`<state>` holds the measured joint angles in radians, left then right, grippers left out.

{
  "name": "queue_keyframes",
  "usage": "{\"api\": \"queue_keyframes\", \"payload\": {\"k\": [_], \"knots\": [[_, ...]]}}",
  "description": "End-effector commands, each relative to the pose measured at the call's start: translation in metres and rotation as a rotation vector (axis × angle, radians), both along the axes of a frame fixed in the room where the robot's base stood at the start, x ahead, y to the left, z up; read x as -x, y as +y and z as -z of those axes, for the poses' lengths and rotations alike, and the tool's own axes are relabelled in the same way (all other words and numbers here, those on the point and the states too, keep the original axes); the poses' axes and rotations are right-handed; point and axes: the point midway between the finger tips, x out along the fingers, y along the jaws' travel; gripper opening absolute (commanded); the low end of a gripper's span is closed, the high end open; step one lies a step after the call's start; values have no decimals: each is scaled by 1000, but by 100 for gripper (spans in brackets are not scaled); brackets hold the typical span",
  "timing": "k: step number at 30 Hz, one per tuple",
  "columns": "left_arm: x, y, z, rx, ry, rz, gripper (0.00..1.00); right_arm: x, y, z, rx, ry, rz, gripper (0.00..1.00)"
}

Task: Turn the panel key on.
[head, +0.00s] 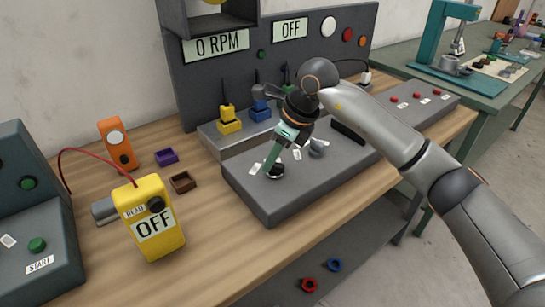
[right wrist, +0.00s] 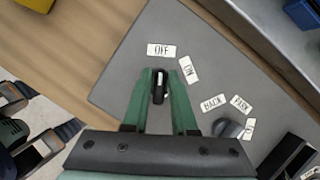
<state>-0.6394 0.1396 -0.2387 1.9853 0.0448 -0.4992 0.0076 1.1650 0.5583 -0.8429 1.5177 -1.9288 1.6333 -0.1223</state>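The panel key (right wrist: 160,86) is a small black knob on the grey sloping panel (head: 250,195). In the right wrist view it sits below the OFF label (right wrist: 161,50), with the ON label (right wrist: 189,69) to its upper right. In the head view the key (head: 276,171) is partly behind my fingertips. My right gripper (head: 269,166) reaches down to the panel from above. Its green fingers (right wrist: 161,88) stand on either side of the key, very close to it; I cannot tell whether they press on it. My left gripper is not in view.
A grey knob (head: 317,148) with BACK and PARK labels and a black block (head: 348,133) are near the key. Behind are yellow (head: 229,122) and blue (head: 260,112) connectors and a display reading OFF (head: 290,29). A yellow meter (head: 150,218) stands front left.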

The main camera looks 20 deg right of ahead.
Motion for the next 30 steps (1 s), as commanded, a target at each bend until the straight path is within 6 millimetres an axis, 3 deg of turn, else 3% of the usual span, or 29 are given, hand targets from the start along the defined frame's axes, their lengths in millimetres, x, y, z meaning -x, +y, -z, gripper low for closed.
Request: {"api": "queue_keyframes", "payload": {"k": [1,6,22,30], "knots": [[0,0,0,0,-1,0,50,0,0,0,0,0,0,18],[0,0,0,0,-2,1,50,0,0,0,0,0,0,0],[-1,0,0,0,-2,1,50,0,0,0,0,0,14,0],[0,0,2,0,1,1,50,0,-1,0,1,-2,131,0]]}}
